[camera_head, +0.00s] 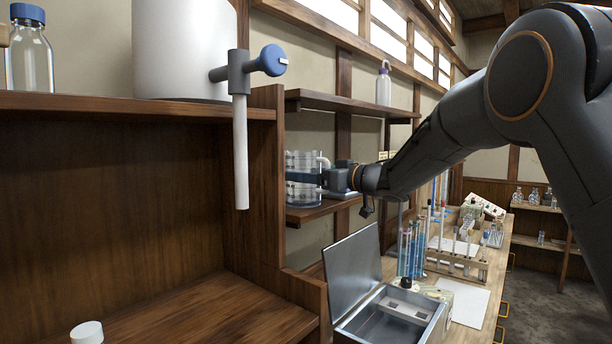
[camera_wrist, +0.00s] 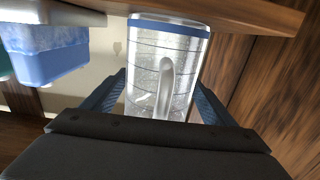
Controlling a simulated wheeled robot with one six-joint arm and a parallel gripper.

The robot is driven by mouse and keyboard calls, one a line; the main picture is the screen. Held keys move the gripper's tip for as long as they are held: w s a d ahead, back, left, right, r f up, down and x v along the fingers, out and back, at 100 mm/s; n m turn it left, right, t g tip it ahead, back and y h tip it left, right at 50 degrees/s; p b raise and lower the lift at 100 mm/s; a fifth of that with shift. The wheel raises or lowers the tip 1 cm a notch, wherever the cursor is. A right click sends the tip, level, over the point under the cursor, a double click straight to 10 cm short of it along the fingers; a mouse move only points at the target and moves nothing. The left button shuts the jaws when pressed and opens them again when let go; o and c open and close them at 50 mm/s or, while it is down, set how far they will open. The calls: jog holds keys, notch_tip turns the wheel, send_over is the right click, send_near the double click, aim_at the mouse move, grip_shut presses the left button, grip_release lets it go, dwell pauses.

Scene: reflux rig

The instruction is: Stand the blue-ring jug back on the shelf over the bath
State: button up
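The blue-ring jug is clear glass with dark level lines and a pale handle. It shows in the head view (camera_head: 303,196) at the lower wall shelf (camera_head: 330,209), and in the wrist view (camera_wrist: 145,75), where its blue band lies by the wooden plank. My gripper (camera_head: 312,178) reaches it from the right; a dark finger crosses its middle. In the wrist view both fingers (camera_wrist: 162,92) lie close along its sides, with the handle towards my palm. I cannot tell whether its base touches the shelf. The open metal bath (camera_head: 395,318) is below, its lid raised.
A blue tub (camera_wrist: 48,55) stands close beside the jug. An upper shelf (camera_head: 340,102) with a wash bottle (camera_head: 383,88) is above. A wooden side panel (camera_head: 266,180) borders the left. Blue tubes (camera_head: 412,250) stand on the bench behind the bath.

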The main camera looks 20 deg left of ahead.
aim_at(319, 188)
jog(key=shift+s+d, duration=0.2)
jog(key=shift+d, duration=0.4)
jog(key=shift+p+v, duration=0.4)
jog(key=shift+v, duration=0.6)
jog(key=shift+s+d, duration=0.15)
jog(key=shift+d, duration=0.2)
jog(key=shift+s+d, duration=0.15)
jog(key=shift+d, duration=0.15)
jog(key=shift+o, duration=0.6)
jog(key=o, duration=0.4)
jog(key=shift+o, duration=0.2)
